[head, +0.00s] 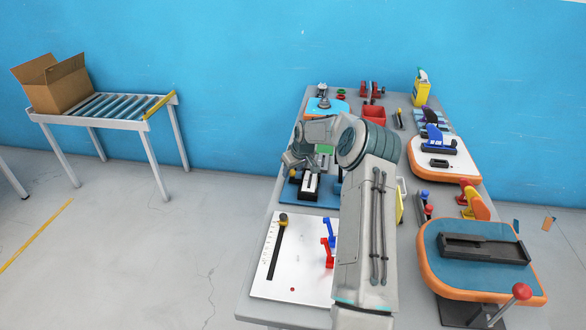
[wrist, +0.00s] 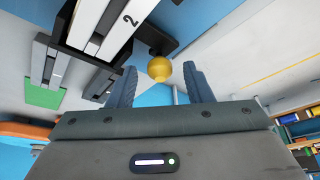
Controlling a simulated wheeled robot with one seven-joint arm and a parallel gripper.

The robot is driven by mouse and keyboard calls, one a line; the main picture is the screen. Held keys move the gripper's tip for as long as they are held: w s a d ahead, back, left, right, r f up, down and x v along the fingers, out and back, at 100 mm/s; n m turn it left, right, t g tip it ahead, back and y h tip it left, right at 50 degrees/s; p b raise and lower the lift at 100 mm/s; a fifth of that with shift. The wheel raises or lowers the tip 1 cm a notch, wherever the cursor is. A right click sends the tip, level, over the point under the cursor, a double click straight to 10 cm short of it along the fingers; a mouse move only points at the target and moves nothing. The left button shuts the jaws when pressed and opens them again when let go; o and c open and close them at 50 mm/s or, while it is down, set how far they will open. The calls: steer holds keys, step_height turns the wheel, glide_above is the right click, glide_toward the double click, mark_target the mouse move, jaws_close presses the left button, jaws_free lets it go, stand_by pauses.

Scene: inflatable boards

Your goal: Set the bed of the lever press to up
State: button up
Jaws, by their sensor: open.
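A black-and-white device (head: 309,186) on a blue board has a yellow ball knob; I cannot tell for certain whether it is the lever press. In the wrist view its white strips carry a number 2 (wrist: 118,22), and the yellow knob (wrist: 160,69) sits on a black arm. My gripper (wrist: 161,84) is open, and the knob appears between and just beyond its fingertips, with no visible grip on it. In the head view my gripper (head: 297,160) is over the left side of this device. My arm hides part of the board.
A white board (head: 262,267) with a black slider and blue and red levers lies in front. An orange-rimmed blue board (head: 450,265) with a black tray and a red-knobbed lever (head: 522,291) is at front right.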

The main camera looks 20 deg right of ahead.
steer(key=shift+f, duration=0.15)
steer(key=shift+c, duration=0.4)
jaws_close()
steer(key=shift+w+r+b, duration=0.15)
steer(key=shift+r+b, duration=0.25)
steer(key=shift+r, duration=0.35)
steer(key=shift+o, duration=0.4)
jaws_free()
steer(key=b+v, duration=0.2)
steer(key=v, duration=1.1)
steer(key=shift+s+r+b, duration=0.25)
steer(key=shift+r+b, duration=0.05)
steer(key=shift+r, duration=0.05)
